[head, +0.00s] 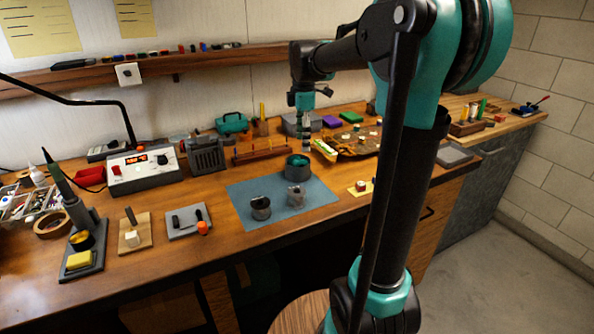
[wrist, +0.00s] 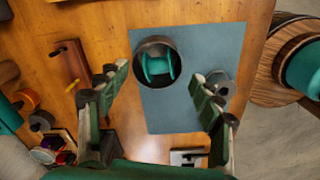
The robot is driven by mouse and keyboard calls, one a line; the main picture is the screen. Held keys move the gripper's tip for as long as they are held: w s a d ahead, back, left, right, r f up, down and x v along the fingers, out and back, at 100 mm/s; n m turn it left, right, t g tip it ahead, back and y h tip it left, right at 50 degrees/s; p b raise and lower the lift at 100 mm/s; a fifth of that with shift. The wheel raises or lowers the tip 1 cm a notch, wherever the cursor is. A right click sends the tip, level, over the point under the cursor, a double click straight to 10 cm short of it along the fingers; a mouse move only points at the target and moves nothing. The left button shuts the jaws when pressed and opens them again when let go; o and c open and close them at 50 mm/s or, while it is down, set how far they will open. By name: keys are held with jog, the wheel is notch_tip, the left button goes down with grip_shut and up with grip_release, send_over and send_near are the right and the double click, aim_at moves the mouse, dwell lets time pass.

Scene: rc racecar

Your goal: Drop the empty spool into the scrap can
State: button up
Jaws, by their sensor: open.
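A dark round can (head: 298,172) stands at the back of the blue-grey mat; it also shows in the wrist view (wrist: 138,77). A teal spool (wrist: 156,66) lies inside this can, below its rim; a bit of teal shows there in the head view (head: 298,160). My gripper (head: 305,142) hangs pointing down above the can. In the wrist view my gripper (wrist: 160,73) has its fingers spread wide, with nothing between the tips. The can shows beyond them, below.
A brown tray of small items (head: 350,147) lies right of my gripper. A power supply (head: 145,170) and a grey vise-like block (head: 207,155) stand left.

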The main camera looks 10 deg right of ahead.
jog(key=shift+r, duration=0.1)
notch_tip(320, 180, up, 12)
dwell(0.5)
